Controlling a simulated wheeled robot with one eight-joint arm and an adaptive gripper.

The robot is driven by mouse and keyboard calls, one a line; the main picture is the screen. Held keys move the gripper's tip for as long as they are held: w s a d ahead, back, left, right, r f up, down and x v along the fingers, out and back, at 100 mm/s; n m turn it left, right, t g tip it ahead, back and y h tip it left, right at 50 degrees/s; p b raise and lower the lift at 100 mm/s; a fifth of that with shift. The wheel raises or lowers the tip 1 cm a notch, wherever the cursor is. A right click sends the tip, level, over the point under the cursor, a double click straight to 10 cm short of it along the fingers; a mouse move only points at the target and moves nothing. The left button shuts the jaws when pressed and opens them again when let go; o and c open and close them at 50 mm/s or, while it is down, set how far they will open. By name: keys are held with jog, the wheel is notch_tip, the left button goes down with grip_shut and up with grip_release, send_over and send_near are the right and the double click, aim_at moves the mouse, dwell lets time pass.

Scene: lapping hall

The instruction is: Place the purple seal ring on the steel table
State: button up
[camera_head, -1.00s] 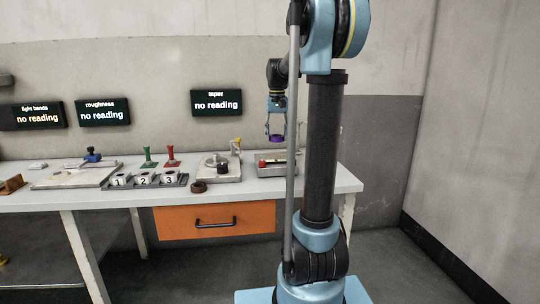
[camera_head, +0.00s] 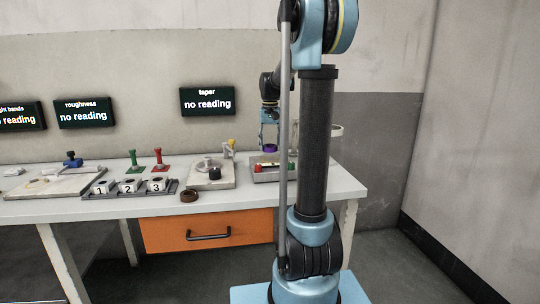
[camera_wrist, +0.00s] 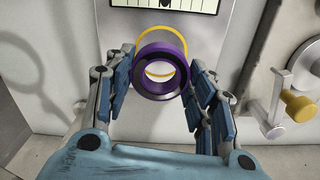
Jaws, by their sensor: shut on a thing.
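The purple seal ring (camera_head: 270,148) is held in my gripper (camera_head: 269,139) above the right part of the bench. In the wrist view the ring (camera_wrist: 147,87) sits between the two fingers of my gripper (camera_wrist: 161,76), with its hole facing the camera. Beneath it lies a pale grey plate (camera_wrist: 190,30) with a yellow circle (camera_wrist: 158,28), partly hidden by the ring. In the head view a grey unit (camera_head: 262,177) with red and green parts stands below the ring. I cannot tell for sure which surface is the steel table.
A plate fixture with a yellow knob (camera_wrist: 299,106) stands close on the right in the wrist view. A brown ring (camera_head: 189,196) lies on the bench front (camera_head: 240,200). A numbered block rack (camera_head: 130,187) and green and red handled tools stand further left.

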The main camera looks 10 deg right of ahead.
aim_at(270, 159)
jog(key=shift+f, duration=2)
jog(key=o, duration=1.1)
jog(key=shift+f, duration=0.1)
jog(key=shift+c, duration=0.2)
notch_tip(270, 159, up, 12)
jog(key=s+f, duration=0.7)
jog(key=s, duration=0.4)
jog(key=s+f+n+t, duration=0.1)
jog(key=s+f, duration=0.7)
jog(key=s, duration=0.4)
jog(key=s+f+n+t, duration=0.1)
jog(key=s+f, duration=0.7)
jog(key=s, duration=0.4)
jog(key=shift+f, duration=0.25)
